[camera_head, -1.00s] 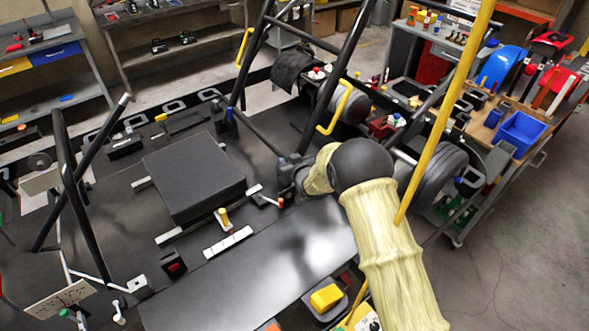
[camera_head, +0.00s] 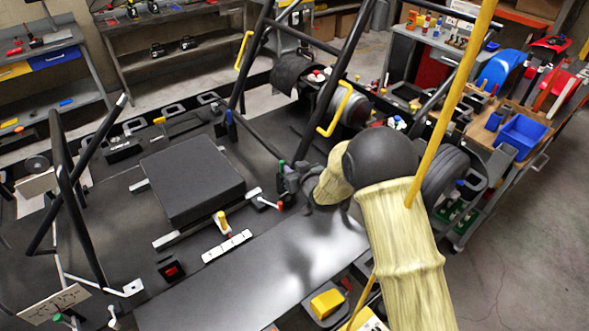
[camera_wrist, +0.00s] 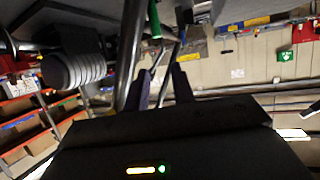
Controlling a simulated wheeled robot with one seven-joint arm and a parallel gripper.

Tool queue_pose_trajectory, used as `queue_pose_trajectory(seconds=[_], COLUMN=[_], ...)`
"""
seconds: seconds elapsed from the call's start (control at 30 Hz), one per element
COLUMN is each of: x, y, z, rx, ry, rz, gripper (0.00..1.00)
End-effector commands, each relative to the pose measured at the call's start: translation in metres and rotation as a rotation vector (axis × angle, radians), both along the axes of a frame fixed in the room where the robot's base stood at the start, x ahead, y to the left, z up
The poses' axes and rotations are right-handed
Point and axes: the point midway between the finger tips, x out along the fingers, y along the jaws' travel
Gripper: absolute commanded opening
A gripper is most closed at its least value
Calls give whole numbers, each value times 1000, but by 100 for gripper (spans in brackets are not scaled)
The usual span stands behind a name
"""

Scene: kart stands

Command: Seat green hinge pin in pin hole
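A small green piece (camera_head: 281,163), which looks like the head of the green hinge pin, shows close to my gripper (camera_head: 287,184), by the foot of a black frame tube. In the wrist view a green upright piece (camera_wrist: 155,20) is beyond my fingertips, beside a grey tube. My gripper (camera_wrist: 163,80) shows two dark fingers apart, with no green between them. I cannot tell whether the fingers touch the pin. Another green-tipped part (camera_head: 57,317) is at the lower left. I cannot make out the pin hole.
A white lever with a red tip (camera_head: 264,202) is just left of my gripper. A black square block (camera_head: 190,180) lies on the kart floor. Black tubes (camera_head: 325,100) rise behind my gripper, with yellow handles (camera_head: 337,110). Bare floor (camera_head: 535,240) is at the right.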

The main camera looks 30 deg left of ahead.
Motion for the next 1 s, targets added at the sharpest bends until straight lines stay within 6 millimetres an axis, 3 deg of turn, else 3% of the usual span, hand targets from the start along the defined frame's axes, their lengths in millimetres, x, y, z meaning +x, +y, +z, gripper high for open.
queue_pose_trajectory(seconds=[0.33,0.47,0.57,0.73,0.87,1.0], x=[1,7,17,20,-1,-44], y=[-1,-18,-55,-159,-243,-323], z=[0,7,18,42,58,71], rx=[-1,-20,-65,-178,-259,-325], ry=[0,13,51,178,301,447], rz=[-2,-31,-95,-264,-394,-525], gripper=[25,25,25,25,25,25])
